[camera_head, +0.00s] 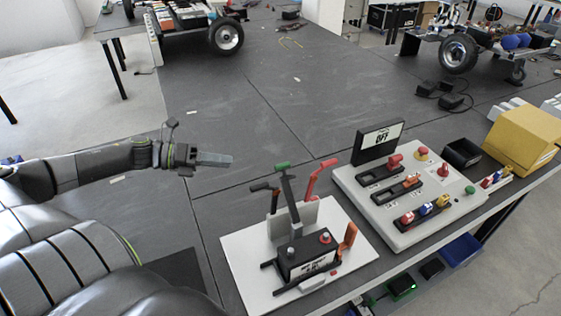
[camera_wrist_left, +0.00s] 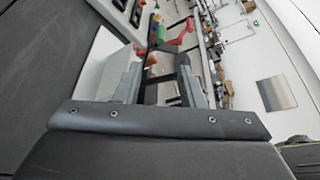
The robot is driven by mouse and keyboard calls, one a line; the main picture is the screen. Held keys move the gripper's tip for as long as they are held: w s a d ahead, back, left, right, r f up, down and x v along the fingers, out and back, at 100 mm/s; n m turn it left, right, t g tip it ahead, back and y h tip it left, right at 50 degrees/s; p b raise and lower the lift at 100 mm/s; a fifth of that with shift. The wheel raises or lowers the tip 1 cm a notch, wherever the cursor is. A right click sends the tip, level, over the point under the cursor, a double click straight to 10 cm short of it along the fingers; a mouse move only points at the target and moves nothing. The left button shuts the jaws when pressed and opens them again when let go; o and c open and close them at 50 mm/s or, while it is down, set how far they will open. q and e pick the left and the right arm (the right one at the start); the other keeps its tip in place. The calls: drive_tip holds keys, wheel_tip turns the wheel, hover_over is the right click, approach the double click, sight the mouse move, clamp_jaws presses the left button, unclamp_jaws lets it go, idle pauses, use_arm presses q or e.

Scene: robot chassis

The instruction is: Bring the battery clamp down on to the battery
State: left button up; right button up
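The battery (camera_head: 308,258) is a black box with a white label, on a white board (camera_head: 242,262) near the table's front edge. A dark upright lever with a green tip (camera_head: 283,165) rises behind it, between a black-handled lever (camera_head: 262,187) and a red-handled lever (camera_head: 318,178). I cannot tell for sure which one is the clamp; all stand raised off the battery. My left gripper (camera_head: 228,160) is left of the levers, apart from them. In the left wrist view its fingers (camera_wrist_left: 158,88) are parted and empty, with the red handle (camera_wrist_left: 180,38) beyond. My right gripper is out of view.
A sloped switch panel (camera_head: 405,200) with an OFF sign (camera_head: 378,140) stands right of the board. A yellow box (camera_head: 522,138) and a small black bin (camera_head: 461,154) are farther right. An orange part (camera_head: 347,240) stands beside the battery. The table left of the levers is clear.

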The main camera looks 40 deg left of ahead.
sight(282, 164)
use_arm(q)
drive_tip(key=p+x, duration=0.1)
drive_tip(key=x, duration=1.3)
drive_tip(key=shift+w+r, duration=0.1)
drive_tip(key=shift+w, duration=0.15)
drive_tip(key=shift+p+x, duration=0.45)
drive_tip(key=shift+x, duration=0.4)
drive_tip(key=shift+c, duration=0.2)
clamp_jaws()
